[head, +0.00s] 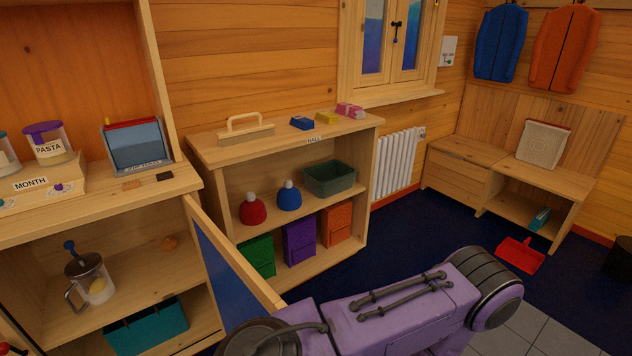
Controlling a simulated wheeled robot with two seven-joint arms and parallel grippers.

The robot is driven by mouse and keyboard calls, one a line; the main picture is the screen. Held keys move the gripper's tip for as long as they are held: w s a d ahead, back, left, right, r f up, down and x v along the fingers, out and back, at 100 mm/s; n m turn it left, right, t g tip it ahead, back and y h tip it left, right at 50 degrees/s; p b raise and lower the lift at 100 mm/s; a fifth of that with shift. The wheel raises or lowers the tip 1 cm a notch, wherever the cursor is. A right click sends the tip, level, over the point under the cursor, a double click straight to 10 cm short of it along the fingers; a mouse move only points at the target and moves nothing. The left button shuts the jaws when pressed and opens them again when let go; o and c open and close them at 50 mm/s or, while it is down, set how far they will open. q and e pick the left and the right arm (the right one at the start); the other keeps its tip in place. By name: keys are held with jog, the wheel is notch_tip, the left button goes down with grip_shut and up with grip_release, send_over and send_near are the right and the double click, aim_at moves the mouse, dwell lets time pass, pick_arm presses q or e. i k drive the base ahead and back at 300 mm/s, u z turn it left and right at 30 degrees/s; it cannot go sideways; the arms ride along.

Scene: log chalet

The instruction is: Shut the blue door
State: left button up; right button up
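The blue door (218,272) is a blue panel in a pale wooden frame. It stands open, swung out from the right side of the left wooden cabinet (90,208). The cabinet's lower shelves show behind it, with a glass jug (90,283) and a teal bin (145,330) in them. A purple arm link of mine crosses the bottom of the view and hides the door's lower near part. Neither of my grippers shows, so their place relative to the door cannot be seen.
A low shelf unit (285,143) with hats and coloured boxes stands close behind the door. A red dustpan (520,255) lies on the dark blue floor at right, near a wooden bench (460,180). A white radiator (396,163) is on the back wall.

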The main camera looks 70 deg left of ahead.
aim_at(239, 294)
jog(key=i, duration=1.55)
jog(key=u, duration=4.2)
jog(key=i, duration=0.5)
jog(key=z, duration=0.1)
